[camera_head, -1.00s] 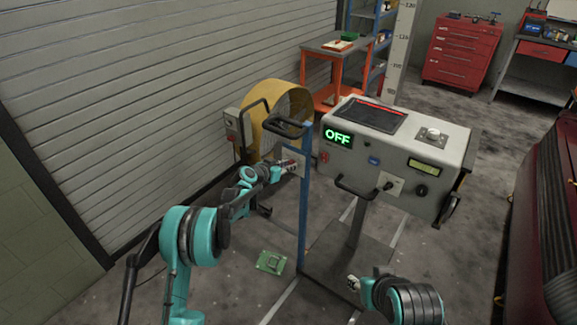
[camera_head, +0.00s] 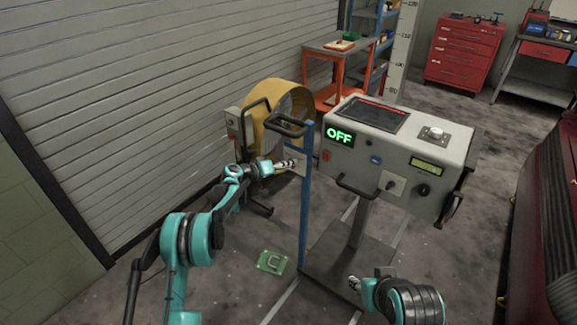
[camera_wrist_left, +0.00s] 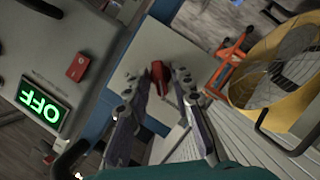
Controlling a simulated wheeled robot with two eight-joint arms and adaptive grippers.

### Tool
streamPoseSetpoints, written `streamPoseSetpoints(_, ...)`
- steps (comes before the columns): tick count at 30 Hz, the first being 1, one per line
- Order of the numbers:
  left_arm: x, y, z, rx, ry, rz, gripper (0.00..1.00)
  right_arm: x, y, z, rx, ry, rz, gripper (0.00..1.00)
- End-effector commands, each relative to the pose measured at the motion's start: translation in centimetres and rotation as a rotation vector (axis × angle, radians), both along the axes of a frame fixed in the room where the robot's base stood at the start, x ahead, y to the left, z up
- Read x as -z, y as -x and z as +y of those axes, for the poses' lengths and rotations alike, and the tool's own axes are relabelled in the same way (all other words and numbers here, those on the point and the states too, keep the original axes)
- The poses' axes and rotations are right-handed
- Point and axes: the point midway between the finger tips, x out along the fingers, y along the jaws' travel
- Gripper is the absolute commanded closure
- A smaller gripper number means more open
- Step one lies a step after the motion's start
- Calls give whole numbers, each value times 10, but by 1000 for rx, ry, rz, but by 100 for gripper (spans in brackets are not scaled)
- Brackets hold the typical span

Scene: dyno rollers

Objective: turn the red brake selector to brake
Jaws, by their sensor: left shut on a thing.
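The red brake selector (camera_wrist_left: 160,78) is a small red knob on a pale plate (camera_wrist_left: 140,52), in the middle of the left wrist view. My left gripper (camera_wrist_left: 157,85) has a finger on each side of the knob and is shut on it. In the head view my left gripper (camera_head: 290,164) reaches the pale plate (camera_head: 296,156) on the blue post (camera_head: 305,215); the knob is hidden there. The knob's exact setting and any labels cannot be read. My right gripper (camera_head: 354,283) is low at the bottom, away from the plate; its fingers are too small to judge.
A grey console (camera_head: 395,160) with a green OFF display (camera_head: 339,136) stands right of the post. A yellow fan (camera_head: 291,106) is behind it. A green plate (camera_head: 272,262) lies on the floor. A dark red car (camera_head: 548,230) is at the right edge.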

Motion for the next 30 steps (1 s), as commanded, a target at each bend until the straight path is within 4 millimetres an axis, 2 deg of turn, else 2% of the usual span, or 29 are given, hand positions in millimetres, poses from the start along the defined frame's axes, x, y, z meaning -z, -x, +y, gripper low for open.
streamPoseSetpoints(17, 1, 0, 0, 2, 21, 17, 100, 1, 0, 0, 0, 0, 0, 60)
streamPoseSetpoints(18, 1, 0, 0, 1, 21, 17, 69, 1, 0, 0, 0, 0, 0, 60)
streamPoseSetpoints(26, 1, 0, 0, 0, 21, 17, 69, 1, 0, 0, 0, 0, 0, 60)
streamPoseSetpoints(30, -2, 4, 7, -1, 23, 16, 69, 1, 0, 0, 0, 0, 0, 60)
